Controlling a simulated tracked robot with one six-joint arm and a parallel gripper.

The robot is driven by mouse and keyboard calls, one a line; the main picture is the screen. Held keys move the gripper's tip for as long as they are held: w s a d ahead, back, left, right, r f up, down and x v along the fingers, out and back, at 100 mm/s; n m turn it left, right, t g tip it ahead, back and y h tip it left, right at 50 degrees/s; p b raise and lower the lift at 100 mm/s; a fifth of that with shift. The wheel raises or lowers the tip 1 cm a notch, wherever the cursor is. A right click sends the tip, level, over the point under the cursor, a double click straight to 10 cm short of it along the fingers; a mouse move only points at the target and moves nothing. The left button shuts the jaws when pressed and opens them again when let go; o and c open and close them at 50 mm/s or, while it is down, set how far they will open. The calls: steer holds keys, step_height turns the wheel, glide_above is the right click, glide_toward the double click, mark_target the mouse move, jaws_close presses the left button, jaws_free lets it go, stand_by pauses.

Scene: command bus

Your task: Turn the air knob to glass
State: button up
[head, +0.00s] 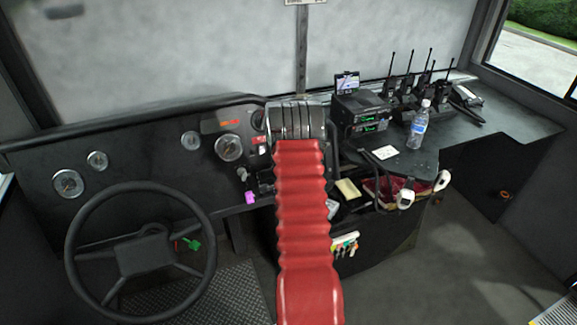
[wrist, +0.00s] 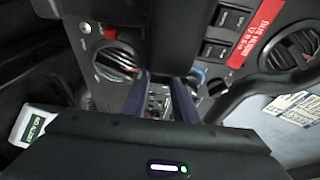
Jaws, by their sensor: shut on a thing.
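In the wrist view my gripper (wrist: 160,82) reaches in to the dashboard's control panel (wrist: 100,85). Its two dark fingers are shut on a control there, apparently the air knob, which is mostly hidden by the fingers and a dark block above them. I cannot read its pointer or the glass mark. In the head view my red-sleeved arm covers the gripper and this part of the panel.
A red label (wrist: 256,30), black switches and a round vent (wrist: 294,50) lie to the right in the wrist view. In the head view the steering wheel (head: 140,252) is at left. A water bottle (head: 418,125) and radios (head: 360,112) stand on the right counter.

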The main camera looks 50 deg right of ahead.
steer(key=shift+m, duration=0.8)
steer(key=shift+y, duration=0.3)
steer(key=o, duration=1)
steer(key=shift+c, duration=0.2)
steer(key=shift+o, duration=0.6)
steer(key=shift+d+r, duration=0.1)
steer(key=shift+r, duration=0.05)
